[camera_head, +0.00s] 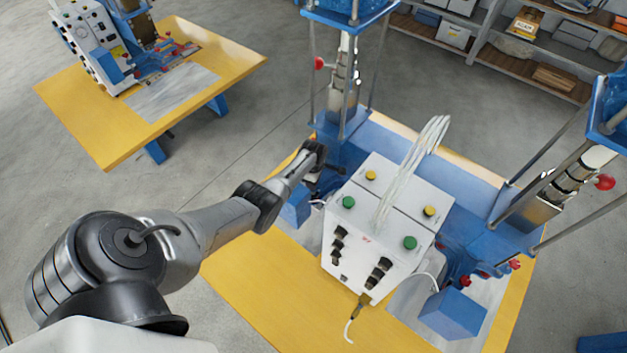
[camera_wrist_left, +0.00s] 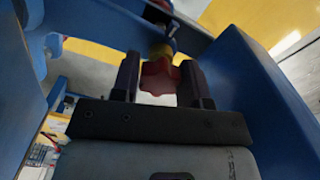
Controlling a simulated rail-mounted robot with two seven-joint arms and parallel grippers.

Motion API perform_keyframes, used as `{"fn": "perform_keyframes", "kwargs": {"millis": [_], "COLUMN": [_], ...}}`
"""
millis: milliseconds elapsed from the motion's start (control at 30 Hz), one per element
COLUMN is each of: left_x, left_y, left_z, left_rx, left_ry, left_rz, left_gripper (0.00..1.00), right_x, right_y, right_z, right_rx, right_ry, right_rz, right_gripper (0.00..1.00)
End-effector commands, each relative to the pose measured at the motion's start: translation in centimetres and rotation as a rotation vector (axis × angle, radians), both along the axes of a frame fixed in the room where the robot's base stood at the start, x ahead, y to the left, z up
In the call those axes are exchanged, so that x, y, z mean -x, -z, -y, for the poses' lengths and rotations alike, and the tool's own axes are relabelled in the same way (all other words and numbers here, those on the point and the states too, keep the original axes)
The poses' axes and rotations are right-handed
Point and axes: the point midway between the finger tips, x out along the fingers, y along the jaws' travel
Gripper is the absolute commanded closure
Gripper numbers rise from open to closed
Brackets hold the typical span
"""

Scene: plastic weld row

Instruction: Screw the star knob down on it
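A red star knob (camera_wrist_left: 160,77) sits between the two fingers of my left gripper (camera_wrist_left: 160,80) in the left wrist view. The fingers appear to touch it on both sides. A yellowish part (camera_wrist_left: 161,50) and a dark stem show just beyond the knob, next to a blue machine arm (camera_wrist_left: 110,22). In the head view my left gripper (camera_head: 325,178) reaches in beside the left column of the near blue machine (camera_head: 385,136). The knob there is hidden by my gripper and the machine. My right gripper is in neither view.
A white control box (camera_head: 350,245) with green and yellow buttons and white cables stands just right of my gripper. Blue walls (camera_wrist_left: 252,95) close in on the fingers. A yellow table (camera_head: 270,290) carries the machine; another yellow table (camera_head: 230,65) stands far left.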

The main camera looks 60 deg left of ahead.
Motion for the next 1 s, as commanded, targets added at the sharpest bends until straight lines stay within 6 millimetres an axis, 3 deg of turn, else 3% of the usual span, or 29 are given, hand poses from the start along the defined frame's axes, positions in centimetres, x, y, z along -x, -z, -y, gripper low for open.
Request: {"fn": "perform_keyframes", "kwargs": {"millis": [233,367,1000], "left_x": [0.01,0.02,0.20], "left_y": [0.00,-0.04,0.07], "left_z": [0.00,-0.01,-0.10], "left_rx": [0.000,0.000,-0.001], "left_ry": [0.000,0.051,1.011], "left_rz": [0.000,0.000,-0.003], "left_gripper": [0.83,0.85,0.85], "right_x": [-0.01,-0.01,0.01], "right_y": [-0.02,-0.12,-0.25], "right_z": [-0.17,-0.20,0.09], "right_rx": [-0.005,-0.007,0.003], "right_ry": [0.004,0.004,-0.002], "right_rz": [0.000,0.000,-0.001], "right_gripper": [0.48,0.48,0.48]}}
